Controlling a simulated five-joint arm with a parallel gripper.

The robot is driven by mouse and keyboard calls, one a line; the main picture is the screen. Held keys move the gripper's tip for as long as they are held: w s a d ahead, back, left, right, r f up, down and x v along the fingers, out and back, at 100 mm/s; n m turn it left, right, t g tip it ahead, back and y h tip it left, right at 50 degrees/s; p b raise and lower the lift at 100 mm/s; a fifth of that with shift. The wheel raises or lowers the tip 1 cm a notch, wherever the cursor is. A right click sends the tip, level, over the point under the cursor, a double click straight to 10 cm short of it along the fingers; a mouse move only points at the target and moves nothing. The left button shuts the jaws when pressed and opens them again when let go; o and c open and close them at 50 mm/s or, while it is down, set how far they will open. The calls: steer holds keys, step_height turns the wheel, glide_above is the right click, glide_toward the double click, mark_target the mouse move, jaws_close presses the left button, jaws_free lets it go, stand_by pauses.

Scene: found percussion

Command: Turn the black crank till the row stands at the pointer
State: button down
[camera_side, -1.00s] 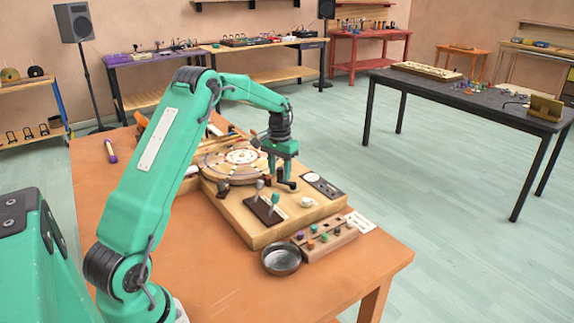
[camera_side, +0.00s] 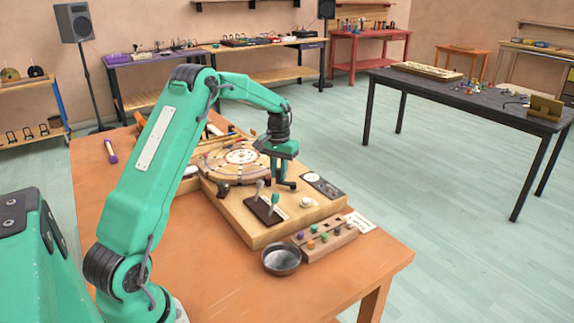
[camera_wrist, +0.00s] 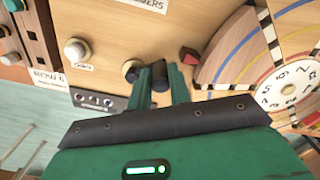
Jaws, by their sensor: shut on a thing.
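My gripper (camera_side: 283,176) is over the right part of the wooden board, beside the round wooden disc (camera_side: 222,163). In the wrist view my gripper (camera_wrist: 159,78) is shut on the black crank's (camera_wrist: 160,72) dark knob. The rest of the crank is largely hidden by the fingers. The disc also shows in the wrist view (camera_wrist: 240,52), with coloured arcs and a white number dial (camera_wrist: 290,87). A dark red wedge (camera_wrist: 189,56), perhaps the pointer, sits at the disc's edge. Which row stands at it I cannot tell.
Two levers on a dark plate (camera_side: 263,210) and a white knob (camera_side: 307,202) stand on the board's near part. A metal bowl (camera_side: 281,259) and a wooden block with coloured pegs (camera_side: 327,240) lie in front. The orange table's (camera_side: 210,270) near area is clear.

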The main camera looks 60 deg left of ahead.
steer(key=shift+s+d+n, duration=0.25)
steer(key=shift+d+n, duration=0.05)
steer(key=shift+n, duration=0.7)
steer(key=shift+s+d+n, duration=0.2)
steer(key=shift+d+n, duration=0.1)
steer(key=shift+n, duration=0.7)
steer(key=shift+r, duration=0.1)
steer(key=c, duration=1.3)
jaws_free()
step_height(320, 180, up, 8)
